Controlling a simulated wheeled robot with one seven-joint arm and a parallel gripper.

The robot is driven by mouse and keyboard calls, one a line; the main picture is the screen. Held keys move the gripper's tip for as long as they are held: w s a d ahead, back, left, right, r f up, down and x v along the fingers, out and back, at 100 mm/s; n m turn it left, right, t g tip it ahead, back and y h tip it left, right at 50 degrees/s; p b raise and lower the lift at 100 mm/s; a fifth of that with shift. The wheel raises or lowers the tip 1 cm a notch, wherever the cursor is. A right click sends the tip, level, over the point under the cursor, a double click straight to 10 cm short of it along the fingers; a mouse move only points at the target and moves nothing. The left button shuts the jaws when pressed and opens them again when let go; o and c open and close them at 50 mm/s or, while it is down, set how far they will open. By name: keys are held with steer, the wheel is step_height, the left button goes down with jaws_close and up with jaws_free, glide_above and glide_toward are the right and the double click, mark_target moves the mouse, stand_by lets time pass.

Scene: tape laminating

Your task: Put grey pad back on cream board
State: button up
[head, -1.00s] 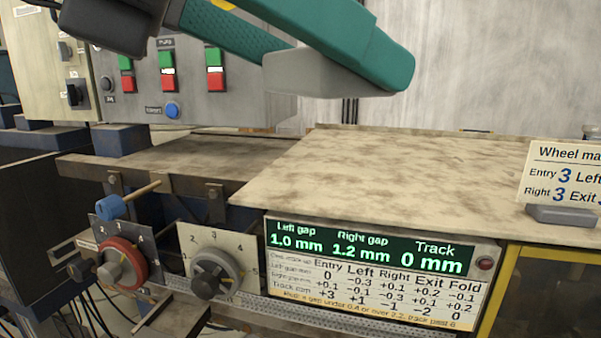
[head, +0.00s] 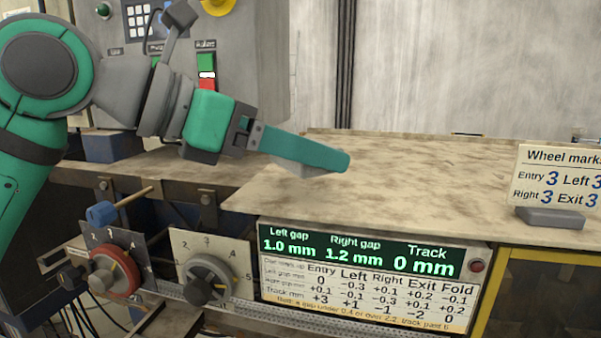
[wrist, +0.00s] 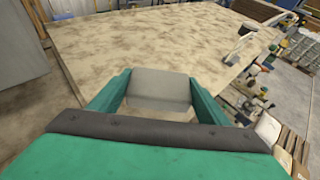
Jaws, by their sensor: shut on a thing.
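The grey pad (wrist: 158,88) is a pale grey block between the two green fingers of my gripper (wrist: 160,80) in the wrist view. My gripper is shut on it. In the head view my gripper (head: 325,158) reaches right over the left part of the mottled cream board (head: 420,175), and only a sliver of the pad (head: 312,170) shows under the finger. The board also shows ahead of the pad in the wrist view (wrist: 150,45). The pad looks above the board; I cannot tell the exact gap.
A "Wheel marks" sign (head: 556,175) on a grey foot stands on the board's right side. Below the board's front edge are a gap display (head: 370,250) and two dials. A grey control cabinet (head: 250,60) stands behind my arm. The board's middle is clear.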

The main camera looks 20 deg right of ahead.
mark_target(282, 168)
steer(key=shift+w+d+f, duration=0.1)
steer(key=shift+w+f, duration=0.05)
steer(key=shift+f, duration=0.75)
steer(key=shift+w+f, duration=0.1)
steer(key=shift+f, duration=0.8)
steer(key=shift+f, duration=0.15)
steer(key=o, duration=1)
steer(key=shift+o, duration=0.2)
steer(key=shift+a+r, duration=0.2)
steer(key=shift+r, duration=0.05)
steer(key=v, duration=1.1)
steer(key=shift+a+r, duration=0.15)
steer(key=shift+a, duration=0.15)
steer(key=shift+s, duration=0.1)
